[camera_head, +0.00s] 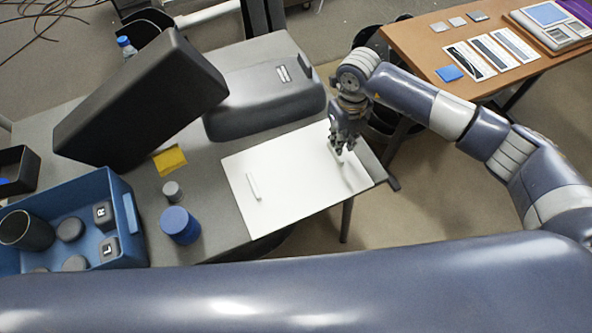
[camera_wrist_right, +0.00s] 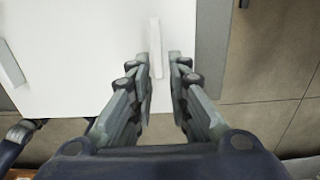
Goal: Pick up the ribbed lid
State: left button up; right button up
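No lid with clearly visible ribs can be singled out. A blue round jar or lid (camera_head: 180,224) stands on the grey table, left of the white board (camera_head: 285,205). A small grey round cap (camera_head: 172,191) stands just behind it. My right gripper (camera_head: 338,150) points down over the right part of the board, well away from both. In the right wrist view its fingers (camera_wrist_right: 159,60) are apart, with a slim white bar (camera_wrist_right: 155,40) in the gap; contact is not visible. My left gripper is not in view.
A second white bar (camera_head: 253,186) lies on the board. A blue bin (camera_head: 130,215) with dark parts stands at left. A large black cover (camera_head: 140,100) and a grey housing (camera_head: 265,90) stand behind. A brown table (camera_head: 425,45) holds cards and a device.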

jog(key=shift+w+a+f+p, duration=0.1)
jog(key=shift+f+p, duration=0.35)
jog(key=shift+f, duration=1.15)
jog(key=shift+a+f+p, duration=0.1)
jog(key=shift+f+p, duration=0.3)
jog(key=shift+f, duration=1.15)
jog(key=shift+r, duration=0.1)
grip_shut()
